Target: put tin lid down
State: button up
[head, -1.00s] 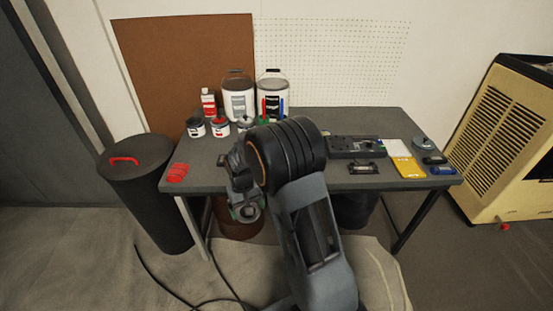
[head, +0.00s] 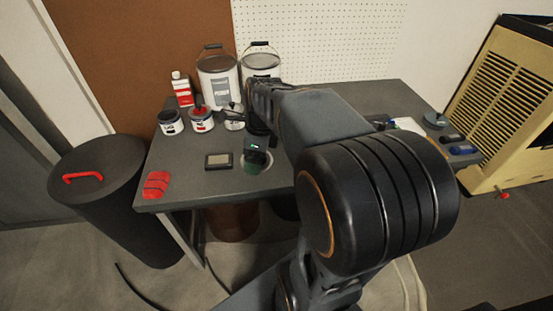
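My gripper (head: 257,152) points down over the front left part of the grey table (head: 325,97). I cannot tell whether the disc touches the tabletop. Behind and left of my gripper are three small tins: a dark-topped tin (head: 171,124), a red-topped tin (head: 201,122) and a grey tin (head: 233,119) partly next to my arm.
Two large buckets (head: 218,82) and a red-and-white bottle (head: 182,90) stand behind. A black bin (head: 95,200) stands left. My arm hides the table's middle right.

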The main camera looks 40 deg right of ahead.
jog(key=shift+d+m, duration=0.2)
jog(key=shift+m, duration=0.2)
jog(key=b, duration=0.2)
send_over(281, 161)
jog(key=s+a, duration=0.3)
jog(key=a, duration=0.1)
notch_tip(281, 161, down, 4)
jog(key=d+f, duration=0.1)
jog(key=w+f, duration=0.1)
jog(key=d+f, duration=0.1)
jog(key=shift+w+d+f+b, duration=0.3)
jog(key=shift+w+d+f, duration=0.05)
jog(key=shift+w, duration=0.05)
jog(key=shift+w+d+f, duration=0.3)
jog(key=shift+d+f, duration=0.45)
jog(key=shift+f, duration=0.2)
jog(key=shift+f+b, duration=0.6)
jog(key=shift+f, duration=0.95)
jog(key=shift+f, duration=0.2)
jog(key=o, duration=0.6)
